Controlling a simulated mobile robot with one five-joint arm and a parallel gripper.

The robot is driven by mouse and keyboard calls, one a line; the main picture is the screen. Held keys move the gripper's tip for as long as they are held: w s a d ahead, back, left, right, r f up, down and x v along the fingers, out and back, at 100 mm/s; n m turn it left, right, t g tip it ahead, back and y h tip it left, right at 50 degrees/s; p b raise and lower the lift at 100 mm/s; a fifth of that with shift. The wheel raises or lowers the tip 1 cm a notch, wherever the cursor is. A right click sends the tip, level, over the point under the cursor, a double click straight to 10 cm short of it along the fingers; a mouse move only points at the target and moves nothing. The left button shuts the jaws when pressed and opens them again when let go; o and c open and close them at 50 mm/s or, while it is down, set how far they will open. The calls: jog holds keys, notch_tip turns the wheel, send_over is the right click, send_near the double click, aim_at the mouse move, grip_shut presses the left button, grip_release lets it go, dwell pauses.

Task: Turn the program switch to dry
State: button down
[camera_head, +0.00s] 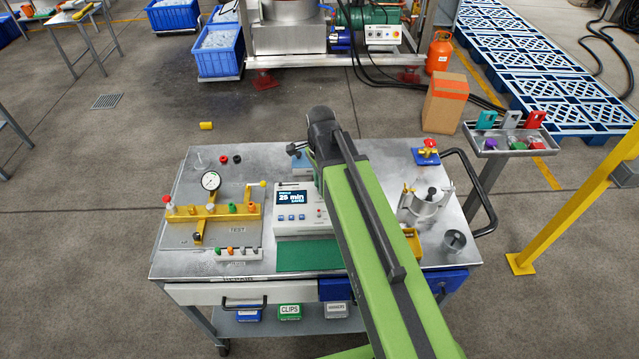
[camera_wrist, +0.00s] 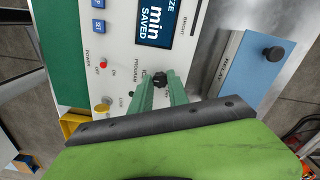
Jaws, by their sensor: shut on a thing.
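The white control unit (camera_head: 302,222) stands on the metal cart with a lit display reading "25 min" and "saved". In the wrist view its panel (camera_wrist: 118,75) carries the PROGRAM label and a small black program switch (camera_wrist: 160,81). My gripper (camera_wrist: 161,77) has its two green fingers on either side of this switch, shut on it. The fingers hide part of the switch and its position marks, so I cannot tell which setting it points to. In the head view my green arm hides the gripper and the switch.
A blue relay box (camera_wrist: 255,75) with a black knob sits close by the panel. A red power light (camera_wrist: 103,63) and a yellowish lock knob (camera_wrist: 103,107) are on the panel. A yellow test manifold with a gauge (camera_head: 211,181) stands left, a clear-walled fixture (camera_head: 428,205) right.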

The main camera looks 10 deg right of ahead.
jog(key=shift+w+d+n, duration=0.1)
jog(key=shift+w+n, duration=0.05)
jog(key=shift+n, duration=0.45)
jog(key=n, duration=0.8)
jog(key=shift+n, duration=0.4)
jog(key=n, duration=0.3)
jog(key=shift+n, duration=0.3)
jog(key=n, duration=1)
jog(key=shift+n, duration=0.3)
